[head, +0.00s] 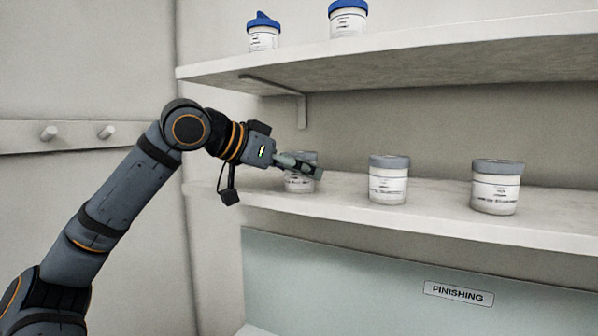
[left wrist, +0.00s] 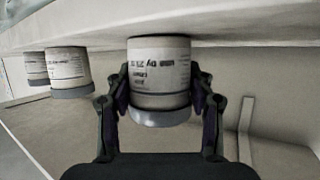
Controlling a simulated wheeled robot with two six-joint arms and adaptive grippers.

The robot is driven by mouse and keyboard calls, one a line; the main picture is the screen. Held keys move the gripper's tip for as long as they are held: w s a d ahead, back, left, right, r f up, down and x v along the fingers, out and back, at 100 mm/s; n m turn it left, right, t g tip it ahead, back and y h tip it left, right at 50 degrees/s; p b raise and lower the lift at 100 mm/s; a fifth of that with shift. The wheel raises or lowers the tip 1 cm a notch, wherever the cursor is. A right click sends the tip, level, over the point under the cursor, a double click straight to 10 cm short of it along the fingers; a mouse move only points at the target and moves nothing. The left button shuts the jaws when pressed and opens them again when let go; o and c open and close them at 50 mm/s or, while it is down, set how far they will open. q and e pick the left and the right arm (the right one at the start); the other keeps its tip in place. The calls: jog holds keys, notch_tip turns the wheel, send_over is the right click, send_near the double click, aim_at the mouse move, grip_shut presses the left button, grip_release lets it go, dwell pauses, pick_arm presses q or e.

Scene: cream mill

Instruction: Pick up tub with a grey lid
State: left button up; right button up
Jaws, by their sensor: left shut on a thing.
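Several white tubs with grey lids stand in a row on the lower shelf. My left gripper (head: 300,165) is shut on the leftmost tub (head: 300,184), partly hiding it in the head view. In the left wrist view this tub (left wrist: 159,75) sits between the two fingers of the gripper (left wrist: 160,95), one finger on each side. The tub appears to be on or very close to the shelf; I cannot tell which. The middle tub (head: 388,182) and the right tub (head: 496,188) stand apart from the gripper. My right gripper is not in view.
The lower shelf (head: 430,210) has free room between the tubs. The upper shelf (head: 420,50) hangs above and holds tubs with blue lids (head: 263,32). A bracket (head: 300,108) is under it. A "FINISHING" label (head: 459,293) is below. A peg rail (head: 75,134) is at left.

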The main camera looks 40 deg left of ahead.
aim_at(298, 152)
pick_arm(q)
jog(key=shift+r+p, duration=0.3)
jog(key=shift+p, duration=0.05)
jog(key=r+p, duration=0.3)
jog(key=r, duration=0.1)
jog(key=shift+s+p, duration=0.2)
jog(key=shift+p, duration=0.15)
jog(key=s+d+r+p, duration=0.1)
jog(key=s+d+r, duration=0.2)
jog(key=s, duration=0.3)
jog(key=s+d+r+p, duration=0.1)
jog(key=s+d+r, duration=0.2)
jog(key=s+r, duration=0.2)
jog(key=shift+s+r+p, duration=0.2)
jog(key=shift+s+p, duration=0.2)
jog(key=shift+s, duration=0.25)
jog(key=shift+a, duration=0.1)
